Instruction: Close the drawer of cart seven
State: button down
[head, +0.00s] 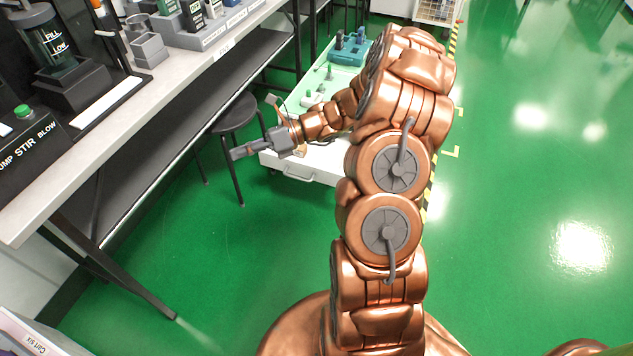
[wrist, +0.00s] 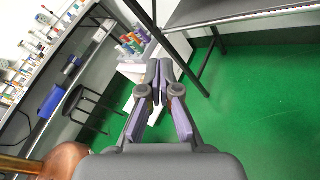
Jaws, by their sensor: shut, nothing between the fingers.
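A cart with a pale green top (head: 338,82) stands behind my arm in the head view. A white drawer (head: 325,176) with a handle on its front shows at the cart's near end. It appears to jut out past the green top, but my arm hides part of it. I cannot read a number on this cart. My gripper (head: 238,153) is just left of the drawer front in the picture, with its fingers pointing left, away from it. In the wrist view the gripper (wrist: 160,68) has its fingertips together and holds nothing.
A workbench (head: 170,75) with testers runs along the left, and a dark stool (head: 236,112) stands between it and the cart. A box labelled Cart six (head: 35,340) is at the bottom left. Green floor on the right is open. The wrist view shows bottles (wrist: 133,43) on a white unit.

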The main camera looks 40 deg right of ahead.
jog(key=d+f+m+t+h+b, duration=0.6)
jog(key=d+f+m, duration=0.5)
jog(key=d+f, duration=0.6)
jog(key=d+f+m+t+h+b, duration=0.4)
jog(key=d+f+m+t+b, duration=0.25)
jog(key=d+f+m, duration=0.75)
jog(key=w+a+f+n+b, duration=0.2)
jog(key=w+f+n+b, duration=0.1)
jog(key=w, duration=0.5)
notch_tip(320, 180, down, 2)
jog(key=shift+w+b, duration=0.3)
jog(key=shift+b, duration=0.25)
jog(key=shift+w, duration=0.1)
